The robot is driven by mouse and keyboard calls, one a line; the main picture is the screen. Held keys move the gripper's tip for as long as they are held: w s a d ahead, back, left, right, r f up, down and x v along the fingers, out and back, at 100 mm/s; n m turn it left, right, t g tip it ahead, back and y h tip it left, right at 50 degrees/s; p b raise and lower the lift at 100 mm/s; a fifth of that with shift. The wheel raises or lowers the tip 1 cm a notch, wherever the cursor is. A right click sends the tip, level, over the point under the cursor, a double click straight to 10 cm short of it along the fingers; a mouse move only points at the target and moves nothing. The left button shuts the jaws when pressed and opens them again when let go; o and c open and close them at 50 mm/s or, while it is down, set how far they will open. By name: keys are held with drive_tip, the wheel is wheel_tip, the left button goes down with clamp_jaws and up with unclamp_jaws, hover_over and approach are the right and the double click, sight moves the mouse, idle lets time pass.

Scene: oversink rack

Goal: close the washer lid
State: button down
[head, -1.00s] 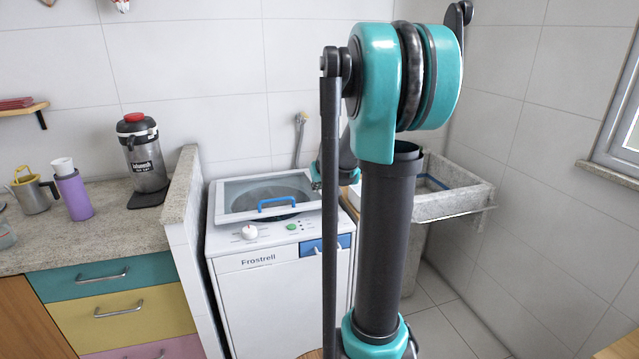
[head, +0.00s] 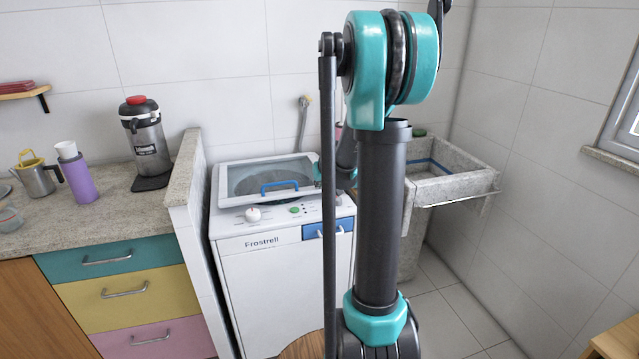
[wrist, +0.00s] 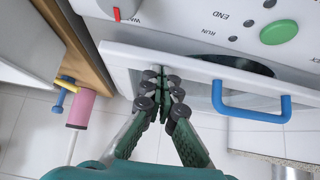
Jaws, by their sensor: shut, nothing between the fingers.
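The white washer (head: 270,290) stands in the middle of the head view. In the wrist view the lid frame (wrist: 205,93) and blue handle (wrist: 250,113) show below the control panel. My gripper (wrist: 160,75) is shut and empty, its fingertips at the lid frame, left of the handle; contact is unclear. In the head view my arm mostly hides it, at the lid's right side.
A stone counter (head: 110,208) with a flask (head: 147,145) and purple bottle (head: 77,178) is left of the washer, behind a low tiled divider (head: 182,185). A stone sink (head: 455,185) is at the right. Bare floor tiles lie front right.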

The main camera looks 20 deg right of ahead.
sight(320, 200)
wheel_tip(320, 200, down, 2)
drive_tip(key=shift+s+f, duration=0.15)
drive_tip(key=shift+f, duration=0.05)
drive_tip(key=shift+s+f, duration=0.35)
drive_tip(key=shift+f, duration=0.15)
drive_tip(key=shift+r, duration=0.1)
